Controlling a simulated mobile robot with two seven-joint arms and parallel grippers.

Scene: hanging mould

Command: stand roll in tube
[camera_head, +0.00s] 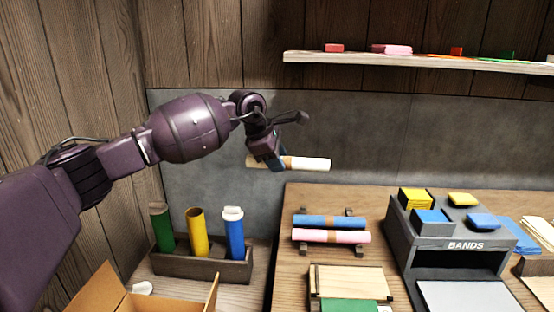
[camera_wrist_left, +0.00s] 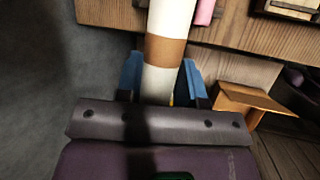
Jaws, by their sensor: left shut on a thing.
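My left gripper (camera_head: 270,158) is shut on a cream roll (camera_head: 312,164) with a brown band, held level in the air behind and above the work table. In the left wrist view, the blue fingers (camera_wrist_left: 161,82) sit on both sides of the roll (camera_wrist_left: 172,18), close to its brown band. A dark rack (camera_head: 205,268) at lower left holds three upright tubes: green (camera_head: 163,232), yellow (camera_head: 198,235) and blue (camera_head: 235,236). The yellow tube's top looks open. The blue tube has a white top; I cannot tell whether it is a cap. My right gripper is out of view.
A blue roll (camera_head: 330,221) and a pink roll (camera_head: 332,237) lie on a holder on the table. A grey BANDS box (camera_head: 465,246) stands to the right. An open cardboard box (camera_head: 140,302) is at the front left. A shelf (camera_head: 420,62) runs along the wall above.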

